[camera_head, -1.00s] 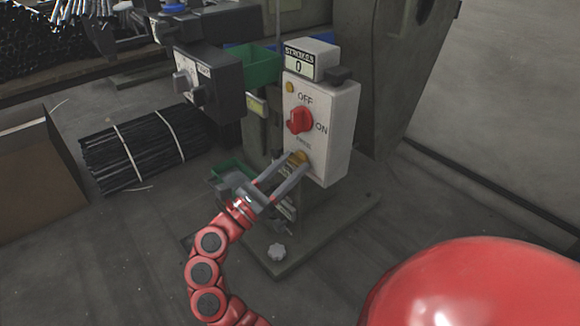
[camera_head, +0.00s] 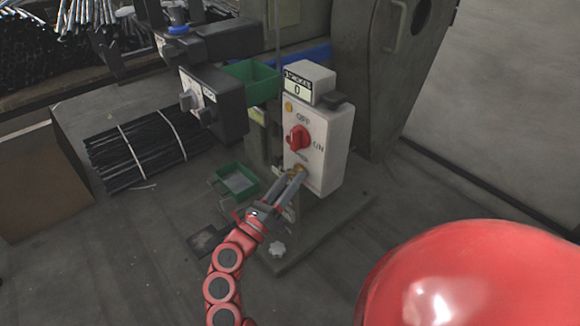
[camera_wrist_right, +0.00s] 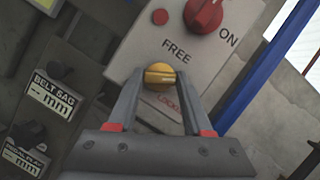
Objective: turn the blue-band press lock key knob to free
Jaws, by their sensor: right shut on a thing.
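The yellow lock key knob (camera_wrist_right: 158,75) sits on the light grey control box (camera_head: 318,150). In the right wrist view "FREE" is printed above it and a partly hidden red "LOCKED" label (camera_wrist_right: 166,101) is below it. A pale line runs nearly level across the knob in that view. My right gripper (camera_wrist_right: 159,80) is shut on the knob, one finger on each side. In the head view the right gripper (camera_head: 297,174) reaches up to the box from below left, and its fingers partly hide the knob (camera_head: 299,168). My left gripper is not in view.
A red OFF/ON switch (camera_head: 299,138) is just above the knob, and a "STROKES" counter (camera_head: 298,88) reading 0 tops the box. A dark control box (camera_head: 212,100) and green bins (camera_head: 236,181) stand to the left. A blue strip (camera_wrist_right: 250,85) runs beside the box.

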